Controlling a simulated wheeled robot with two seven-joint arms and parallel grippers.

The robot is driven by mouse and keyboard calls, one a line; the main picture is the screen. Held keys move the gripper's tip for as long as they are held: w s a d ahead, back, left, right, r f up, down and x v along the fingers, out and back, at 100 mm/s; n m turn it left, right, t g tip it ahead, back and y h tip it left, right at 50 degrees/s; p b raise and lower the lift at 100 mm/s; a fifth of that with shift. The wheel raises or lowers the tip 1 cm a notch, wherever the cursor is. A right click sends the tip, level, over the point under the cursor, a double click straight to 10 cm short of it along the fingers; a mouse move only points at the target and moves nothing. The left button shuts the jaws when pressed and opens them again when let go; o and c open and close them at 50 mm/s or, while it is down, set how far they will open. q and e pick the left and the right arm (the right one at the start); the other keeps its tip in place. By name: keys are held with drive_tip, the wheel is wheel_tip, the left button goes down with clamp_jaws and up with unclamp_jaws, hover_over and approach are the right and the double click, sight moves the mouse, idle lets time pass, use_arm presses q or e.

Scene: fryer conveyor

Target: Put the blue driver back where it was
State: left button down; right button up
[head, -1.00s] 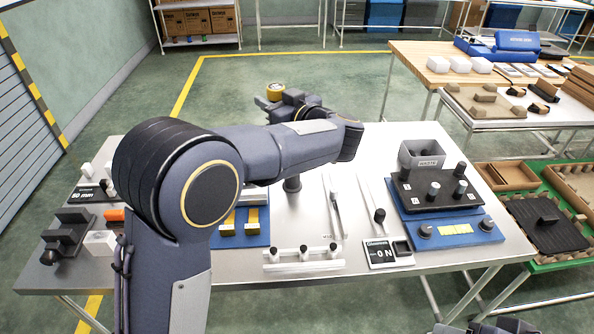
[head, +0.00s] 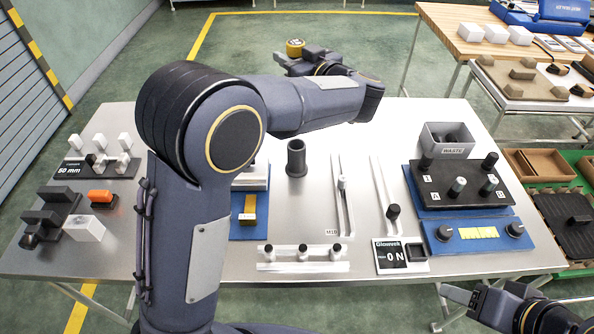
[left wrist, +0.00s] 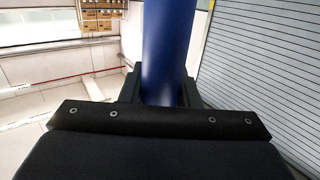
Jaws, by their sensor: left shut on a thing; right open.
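My left gripper (head: 302,62) is raised past the far edge of the steel table (head: 290,262), its arm crossing above the table. It is shut on the blue driver, which shows as a thick blue cylinder (left wrist: 168,50) between the dark fingers in the left wrist view. A dark upright hollow holder (head: 297,158) stands on the table, apart from the gripper. My right gripper (head: 492,308) is open at the lower right.
A blue panel (head: 478,235) with a black knob board (head: 455,187) and a grey waste bin (head: 447,139) sits further right. White blocks and an orange piece (head: 101,196) are at left.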

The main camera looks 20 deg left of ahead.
use_arm(q)
wheel_tip(320, 180, down, 14)
drive_tip(key=b, duration=0.3)
drive_tip(key=shift+w, duration=0.2)
use_arm(e)
drive_tip(key=f, duration=0.4)
drive_tip(key=shift+w, duration=0.2)
use_arm(q)
drive_tip(key=c, duration=1.1)
unclamp_jaws()
drive_tip(key=shift+f, duration=0.1)
